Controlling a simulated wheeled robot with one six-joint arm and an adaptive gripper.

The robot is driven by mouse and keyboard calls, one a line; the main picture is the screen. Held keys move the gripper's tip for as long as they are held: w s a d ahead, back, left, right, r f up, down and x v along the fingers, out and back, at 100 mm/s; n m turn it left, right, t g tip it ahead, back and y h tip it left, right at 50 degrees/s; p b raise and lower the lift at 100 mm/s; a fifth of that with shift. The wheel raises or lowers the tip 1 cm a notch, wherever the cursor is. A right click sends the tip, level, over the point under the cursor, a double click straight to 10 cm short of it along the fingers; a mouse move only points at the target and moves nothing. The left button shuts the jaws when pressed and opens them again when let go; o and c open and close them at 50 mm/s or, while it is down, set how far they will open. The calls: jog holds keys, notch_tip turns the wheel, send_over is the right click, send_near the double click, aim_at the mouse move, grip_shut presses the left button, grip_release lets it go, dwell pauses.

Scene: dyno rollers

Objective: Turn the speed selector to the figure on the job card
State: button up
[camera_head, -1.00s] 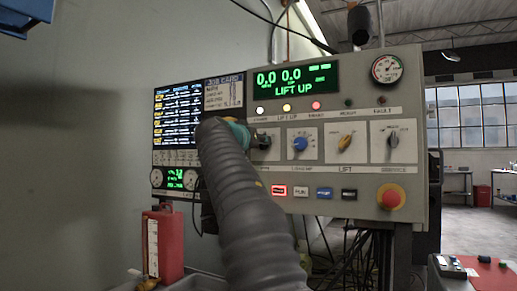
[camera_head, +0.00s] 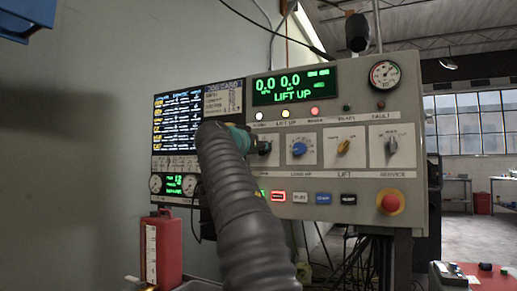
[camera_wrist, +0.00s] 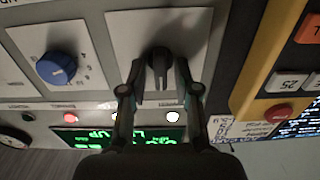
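The control panel (camera_head: 330,170) holds a row of dials. The leftmost dial, a black pointer knob (camera_wrist: 158,66) on a pale plate, stands between my gripper's fingertips in the wrist view. My gripper (camera_wrist: 159,82) is open, with a finger on each side of this knob and gaps showing beside it. The knob also shows in the head view (camera_head: 264,147), just right of my gripper, which is mostly hidden behind my arm. The dial labels are too blurred to read.
A blue knob (camera_head: 298,149), a yellow knob (camera_head: 344,146) and a grey knob (camera_head: 391,145) sit to the right. A red stop button (camera_head: 390,202) is at lower right. The green display (camera_head: 294,86) reads 0.0, 0.0 and LIFT UP. A red container (camera_head: 164,247) stands below left.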

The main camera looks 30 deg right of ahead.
dwell(0.3)
jog(key=v, duration=1.2)
dwell(0.3)
